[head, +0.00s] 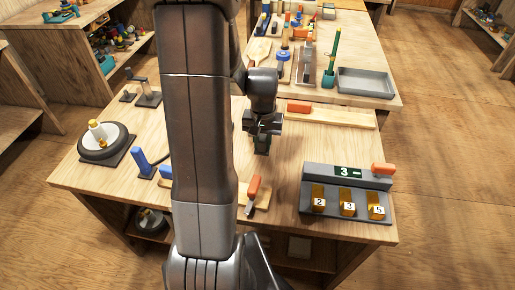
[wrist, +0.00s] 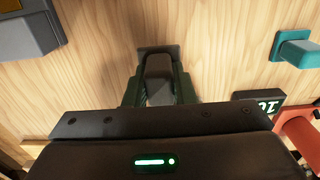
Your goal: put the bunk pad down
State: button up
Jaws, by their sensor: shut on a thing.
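My gripper (head: 262,142) hangs over the middle of the near table. In the wrist view its two dark green fingers (wrist: 158,92) are shut on a dark grey block, which I take to be the bunk pad (wrist: 158,68). The pad has a wider flat end away from the gripper. In the head view only a small dark part shows below the fingers, close above or on the table; I cannot tell whether it touches. The rest of it is hidden by the gripper.
A grey numbered unit (head: 345,178) with amber blocks stands on the right of the near table (head: 320,145). An orange-handled tool (head: 253,192) lies at the front. A blue item (head: 143,163) and a round dark base (head: 103,148) are left. A board (head: 340,118) lies behind.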

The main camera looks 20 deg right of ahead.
aim_at(262, 151)
jog(key=shift+f, duration=2.15)
jog(key=shift+f, duration=0.15)
jog(key=o, duration=1)
notch_tip(262, 151, up, 12)
jog(key=shift+r, duration=0.2)
jog(key=shift+o, duration=0.3)
